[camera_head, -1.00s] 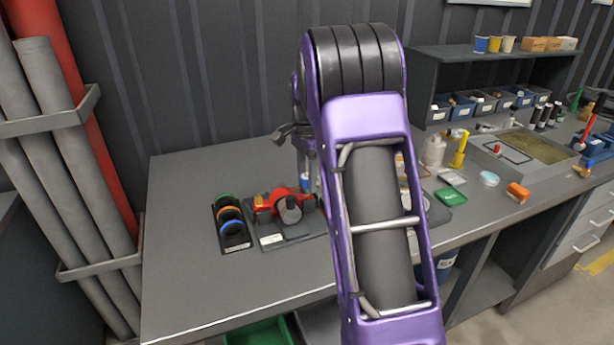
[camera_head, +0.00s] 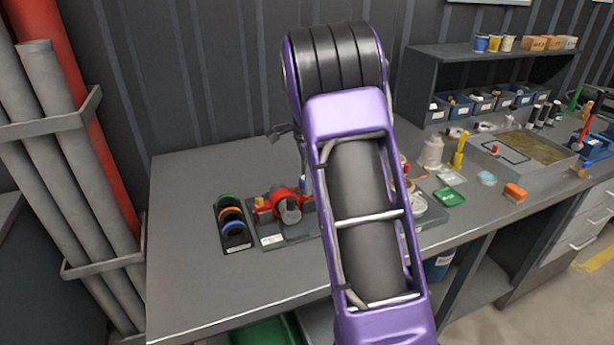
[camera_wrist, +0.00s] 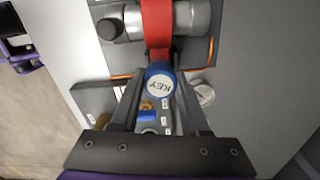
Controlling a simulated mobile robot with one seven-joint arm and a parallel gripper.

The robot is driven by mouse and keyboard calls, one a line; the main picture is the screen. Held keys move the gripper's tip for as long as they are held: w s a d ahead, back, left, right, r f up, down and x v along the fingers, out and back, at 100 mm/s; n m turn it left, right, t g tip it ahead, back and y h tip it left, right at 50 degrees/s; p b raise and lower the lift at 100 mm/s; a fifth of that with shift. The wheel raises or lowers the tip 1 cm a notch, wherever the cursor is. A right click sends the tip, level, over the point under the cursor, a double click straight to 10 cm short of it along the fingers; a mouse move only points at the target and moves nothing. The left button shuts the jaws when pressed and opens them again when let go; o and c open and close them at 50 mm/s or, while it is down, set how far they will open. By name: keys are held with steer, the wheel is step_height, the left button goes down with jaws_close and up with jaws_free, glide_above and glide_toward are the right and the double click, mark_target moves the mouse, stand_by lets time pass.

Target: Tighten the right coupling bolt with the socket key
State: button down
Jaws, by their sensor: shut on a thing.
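In the wrist view my gripper (camera_wrist: 161,88) is shut on the socket key (camera_wrist: 160,82), which shows as a round blue cap lettered KEY. I see the key from its cap end; its socket end is hidden below. The red and grey pump (camera_wrist: 155,20) lies just past the key, at the top of that view. In the head view the pump (camera_head: 290,205) sits on a dark base plate (camera_head: 272,239) on the bench, partly behind my purple arm. My gripper and the key are hidden there. I cannot make out the right coupling bolt in either view.
A rack of coloured rings (camera_head: 232,228) stands left of the pump. Right of my arm are a white bottle (camera_head: 432,153), a green dish (camera_head: 448,197) and an orange block (camera_head: 515,192). The bench's left part (camera_head: 185,215) is clear. Grey pipes (camera_head: 75,170) stand beyond it.

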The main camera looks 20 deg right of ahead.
stand_by(0.3)
steer(key=shift+r+m+p, duration=0.1)
steer(key=shift+m+p, duration=0.55)
steer(key=shift+m, duration=0.15)
steer(key=m+p, duration=0.1)
steer(key=m, duration=0.1)
steer(key=shift+m, duration=0.6)
steer(key=m, duration=0.4)
